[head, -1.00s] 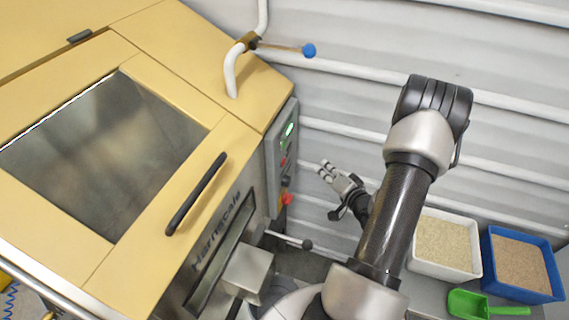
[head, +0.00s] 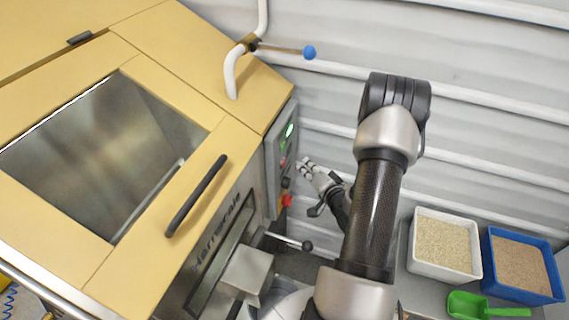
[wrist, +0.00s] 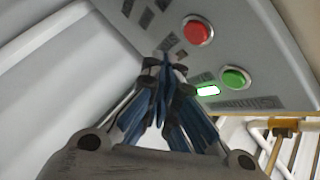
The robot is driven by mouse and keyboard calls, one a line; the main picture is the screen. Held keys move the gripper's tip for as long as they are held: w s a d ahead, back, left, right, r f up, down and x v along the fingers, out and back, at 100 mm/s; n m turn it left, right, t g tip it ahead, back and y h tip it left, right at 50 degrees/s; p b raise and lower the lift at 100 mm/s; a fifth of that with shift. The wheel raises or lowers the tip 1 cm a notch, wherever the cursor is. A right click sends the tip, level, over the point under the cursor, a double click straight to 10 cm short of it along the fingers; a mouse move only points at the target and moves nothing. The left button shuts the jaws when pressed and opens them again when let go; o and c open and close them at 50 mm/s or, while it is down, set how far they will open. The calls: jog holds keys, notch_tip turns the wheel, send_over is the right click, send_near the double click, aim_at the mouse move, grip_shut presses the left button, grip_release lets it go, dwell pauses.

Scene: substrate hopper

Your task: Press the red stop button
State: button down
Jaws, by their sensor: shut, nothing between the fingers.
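The red button (wrist: 198,31) is round and sits on the grey control panel (wrist: 262,45), beside a round green button (wrist: 235,78) and a lit green-white indicator (wrist: 208,90). My gripper (wrist: 166,62) is shut and empty; in the wrist view its fingertips show below and left of the red button. In the head view my gripper (head: 305,164) is just right of the panel (head: 274,165) on the machine's side. The small red button there is partly unclear. I cannot tell whether the fingertips touch the panel.
The yellow machine (head: 140,250) with a window and black handle (head: 197,195) fills the left. A blue-ended lever (head: 309,52) sticks out above. White (head: 412,255) and blue (head: 493,285) bins stand right.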

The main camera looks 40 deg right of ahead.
jog(key=shift+w+a, duration=0.3)
jog(key=shift+w, duration=0.3)
jog(key=shift+w+a, duration=0.3)
jog(key=shift+w, duration=0.35)
dwell(0.6)
jog(key=shift+w+a+b, duration=0.2)
jog(key=shift+w+b, duration=0.1)
jog(key=shift+w+a, duration=0.2)
jog(key=shift+w, duration=0.15)
dwell(0.7)
jog(key=shift+s+d, duration=0.4)
jog(key=shift+s, duration=0.35)
jog(key=shift+s+d+b, duration=0.1)
jog(key=shift+s+d, duration=0.3)
jog(key=shift+s, duration=0.35)
jog(key=shift+s+d+b, duration=0.15)
jog(key=shift+s+d, duration=0.2)
jog(key=shift+s, duration=0.35)
jog(key=shift+s+d+b, duration=0.1)
jog(key=shift+s+d, duration=0.3)
jog(key=shift+s, duration=0.35)
